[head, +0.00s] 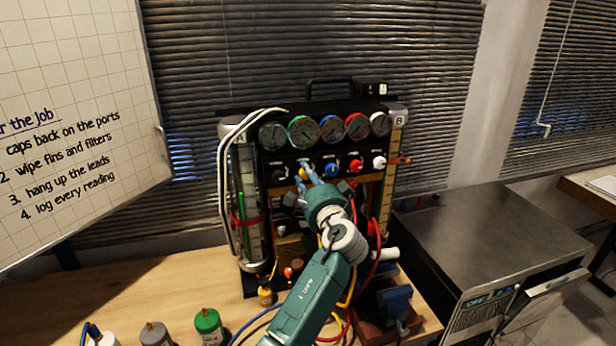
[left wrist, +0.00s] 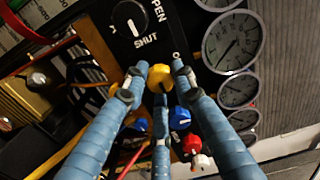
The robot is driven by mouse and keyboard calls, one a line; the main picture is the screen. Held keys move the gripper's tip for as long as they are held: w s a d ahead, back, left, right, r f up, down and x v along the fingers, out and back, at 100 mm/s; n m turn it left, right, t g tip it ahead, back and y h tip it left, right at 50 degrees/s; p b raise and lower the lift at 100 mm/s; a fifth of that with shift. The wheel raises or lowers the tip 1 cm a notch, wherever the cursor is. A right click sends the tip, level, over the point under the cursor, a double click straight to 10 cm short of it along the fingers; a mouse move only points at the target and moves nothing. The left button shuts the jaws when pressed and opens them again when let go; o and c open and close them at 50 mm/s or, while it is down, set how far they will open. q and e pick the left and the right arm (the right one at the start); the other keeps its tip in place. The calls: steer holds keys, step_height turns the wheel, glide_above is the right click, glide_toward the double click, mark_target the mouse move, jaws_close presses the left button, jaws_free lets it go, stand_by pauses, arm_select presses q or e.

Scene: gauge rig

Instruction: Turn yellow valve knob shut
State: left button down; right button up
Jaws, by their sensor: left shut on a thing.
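The yellow valve knob (left wrist: 160,76) shows in the left wrist view between the blue-wrapped fingers of my left gripper (left wrist: 158,82). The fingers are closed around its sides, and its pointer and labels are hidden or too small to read. In the head view the yellow knob (head: 302,174) is a small patch in the row under the gauges, partly covered by my left gripper (head: 311,172), which reaches the panel from below. My right gripper is in neither view.
A black knob (left wrist: 130,18) marked OPEN and SHUT sits beside the yellow one. Blue (head: 331,169), red (head: 356,165) and white (head: 379,161) knobs continue the row, below several gauges (head: 333,128). Hoses hang in front of the rig. Bottles (head: 208,326) stand at the table front.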

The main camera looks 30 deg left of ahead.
arm_select(q)
steer(key=c, duration=1.7)
jaws_free()
steer(key=shift+s+a+f, duration=0.1)
steer(key=shift+a+f, duration=0.05)
steer(key=shift+f, duration=0.05)
steer(key=o, duration=0.3)
steer(key=shift+a, duration=0.15)
steer(key=shift+r, duration=0.1)
steer(key=v, duration=1.2)
